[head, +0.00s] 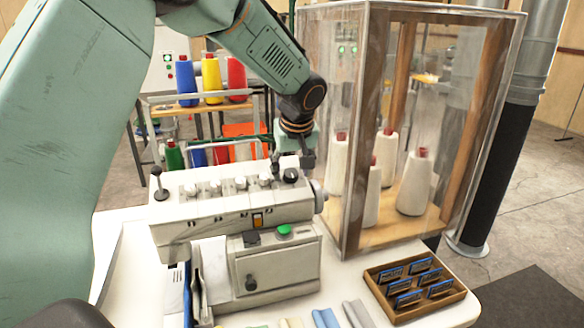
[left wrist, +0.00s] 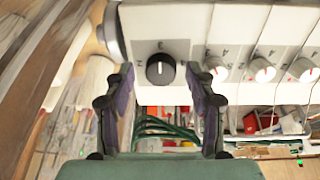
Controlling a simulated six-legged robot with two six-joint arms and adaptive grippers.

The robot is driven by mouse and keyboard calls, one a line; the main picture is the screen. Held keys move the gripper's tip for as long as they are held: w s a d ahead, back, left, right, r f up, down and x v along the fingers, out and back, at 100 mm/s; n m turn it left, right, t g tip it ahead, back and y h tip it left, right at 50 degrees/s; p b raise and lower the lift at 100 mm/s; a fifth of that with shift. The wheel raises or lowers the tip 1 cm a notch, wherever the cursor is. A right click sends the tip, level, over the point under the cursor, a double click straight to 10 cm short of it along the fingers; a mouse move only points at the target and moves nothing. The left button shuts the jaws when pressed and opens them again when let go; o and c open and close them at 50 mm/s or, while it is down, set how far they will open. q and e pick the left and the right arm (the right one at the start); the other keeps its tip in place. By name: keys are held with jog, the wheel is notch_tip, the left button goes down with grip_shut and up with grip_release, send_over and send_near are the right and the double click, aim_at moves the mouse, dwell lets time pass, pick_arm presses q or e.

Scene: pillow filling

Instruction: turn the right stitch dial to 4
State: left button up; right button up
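The sewing machine (head: 240,205) is a pale body with a row of dials along its top. A black dial (head: 290,175) sits at the row's right end, with several white dials (head: 215,187) to its left. In the left wrist view the black dial (left wrist: 160,69) has a pale pointer line and small printed digits around it, hard to read surely. My left gripper (head: 296,158) is just above this dial. In the left wrist view its two fingers (left wrist: 160,78) are apart, one on each side of the dial, with gaps visible. My right gripper is not in view.
A clear-walled cabinet (head: 350,120) with white thread cones stands close to the right of the machine. A wooden tray (head: 415,290) of small blue-edged packs lies at front right. A thread rack (head: 205,105) with coloured spools stands behind. A black-knobbed post (head: 158,185) rises at the machine's left.

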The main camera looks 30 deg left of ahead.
pick_arm(q)
jog(key=shift+w+a+f, duration=0.2)
jog(key=shift+a+f, duration=0.05)
jog(key=shift+a, duration=0.15)
jog(key=c, duration=0.6)
jog(key=shift+d, duration=0.1)
jog(key=c, duration=0.5)
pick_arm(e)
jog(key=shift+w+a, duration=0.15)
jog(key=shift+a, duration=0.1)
